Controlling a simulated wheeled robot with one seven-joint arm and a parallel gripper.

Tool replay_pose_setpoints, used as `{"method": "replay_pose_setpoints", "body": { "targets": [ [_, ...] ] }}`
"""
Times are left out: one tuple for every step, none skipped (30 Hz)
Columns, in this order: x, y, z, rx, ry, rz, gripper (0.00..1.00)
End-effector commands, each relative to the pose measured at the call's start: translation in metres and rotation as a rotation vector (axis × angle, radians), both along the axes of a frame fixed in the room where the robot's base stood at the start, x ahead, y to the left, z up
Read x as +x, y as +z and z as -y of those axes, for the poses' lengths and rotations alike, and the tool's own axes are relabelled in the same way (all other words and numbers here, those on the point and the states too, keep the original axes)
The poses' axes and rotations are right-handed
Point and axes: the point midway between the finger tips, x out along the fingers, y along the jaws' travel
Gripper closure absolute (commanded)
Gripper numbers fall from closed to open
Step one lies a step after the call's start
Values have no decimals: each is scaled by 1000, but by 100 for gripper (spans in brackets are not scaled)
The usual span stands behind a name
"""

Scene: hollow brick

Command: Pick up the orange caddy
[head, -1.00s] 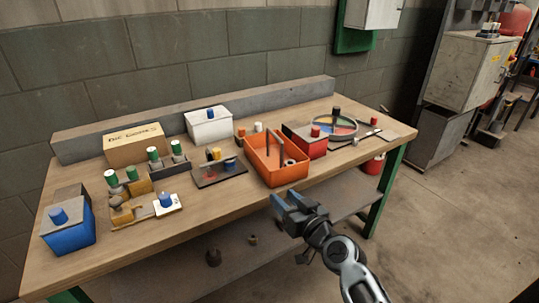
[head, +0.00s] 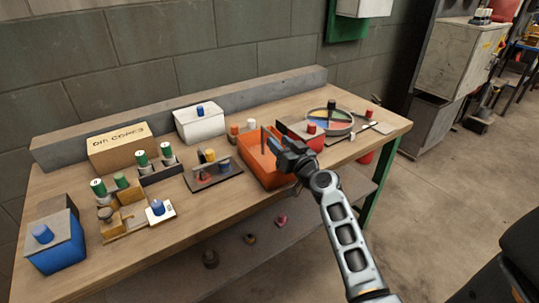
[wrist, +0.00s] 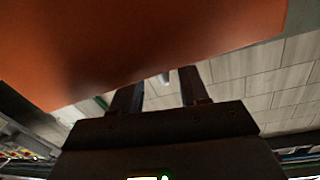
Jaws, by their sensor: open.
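The orange caddy (head: 252,166) is an open box with an upright dark divider or handle piece, standing on the workbench right of centre in the head view. My gripper (head: 277,142) is at the caddy's right front side, over or against its rim, and hides part of it. In the wrist view the caddy's orange wall (wrist: 150,45) fills the top, very close to the fingers (wrist: 160,90). The fingers are apart. I cannot tell whether the wall lies between them or whether they touch it.
A dark stand with small pegs (head: 213,177) is to the left. A white box (head: 200,122) and cardboard box (head: 118,152) stand behind.

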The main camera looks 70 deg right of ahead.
Motion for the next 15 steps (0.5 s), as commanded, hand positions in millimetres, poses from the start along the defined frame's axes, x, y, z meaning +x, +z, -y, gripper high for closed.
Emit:
{"method": "replay_pose_setpoints", "body": {
  "targets": [
    [7, 7, 5, -1, 0, 1, 56],
    [11, 9, 7, -1, 0, 0, 56],
    [16, 10, 10, -2, 0, -1, 56],
    [19, 7, 12, -1, 0, -1, 56],
    [22, 7, 15, -1, 0, 1, 56],
    [26, 6, 17, -1, 1, 1, 56],
    [28, 6, 18, 0, 1, 0, 56],
    [30, 5, 19, 0, 1, -1, 56],
    [31, 5, 21, -2, 1, -1, 56],
    [32, 5, 21, -2, 0, -1, 56],
    [32, 5, 21, -2, 0, -1, 56],
    [32, 4, 21, -2, 0, -1, 56],
    [32, 4, 21, -2, 0, -1, 56],
    [32, 4, 21, -2, 0, -1, 56],
    [32, 4, 21, -2, 0, -1, 56]
  ]
}}
